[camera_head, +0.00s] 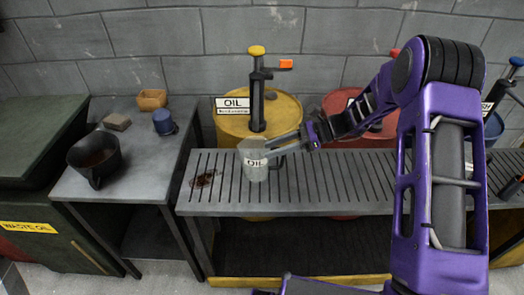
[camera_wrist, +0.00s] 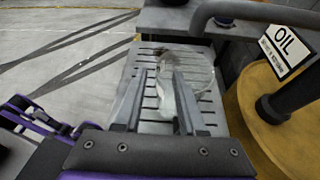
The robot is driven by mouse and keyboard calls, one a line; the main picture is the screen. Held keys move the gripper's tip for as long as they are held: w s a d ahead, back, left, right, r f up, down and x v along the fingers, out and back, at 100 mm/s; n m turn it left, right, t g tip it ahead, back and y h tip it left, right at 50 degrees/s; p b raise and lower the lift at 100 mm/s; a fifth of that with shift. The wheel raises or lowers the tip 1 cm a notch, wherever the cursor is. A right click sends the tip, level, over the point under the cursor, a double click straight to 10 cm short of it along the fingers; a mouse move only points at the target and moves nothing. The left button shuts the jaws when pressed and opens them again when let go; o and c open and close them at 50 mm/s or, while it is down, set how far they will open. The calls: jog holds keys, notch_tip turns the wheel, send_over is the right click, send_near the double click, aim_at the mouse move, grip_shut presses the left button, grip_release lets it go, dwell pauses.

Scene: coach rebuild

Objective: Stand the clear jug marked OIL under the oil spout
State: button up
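The clear jug (camera_head: 254,164), marked OIL, appears upright over the slatted bench (camera_head: 225,207), in front of the yellow oil drum (camera_head: 226,127). In the wrist view the jug (camera_wrist: 204,72) is see-through and faint, at the fingertips. My gripper (camera_head: 262,147) reaches in from the right, with its fingers at the jug's upper part and handle side. In the wrist view its fingers (camera_wrist: 160,88) stand apart and overlap the jug; whether they press on it is unclear. The black oil pump (camera_head: 257,95) rises from the drum. A dark curved pipe (camera_wrist: 252,10) shows in the wrist view.
A dark stain (camera_head: 203,180) marks the bench left of the jug. A grey side table (camera_head: 130,172) holds a black pot (camera_head: 94,160), a blue cup (camera_head: 164,122) and small blocks. The slats left of the jug are clear.

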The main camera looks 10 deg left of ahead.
jog(key=v, duration=0.7)
jog(key=shift+d, duration=0.2)
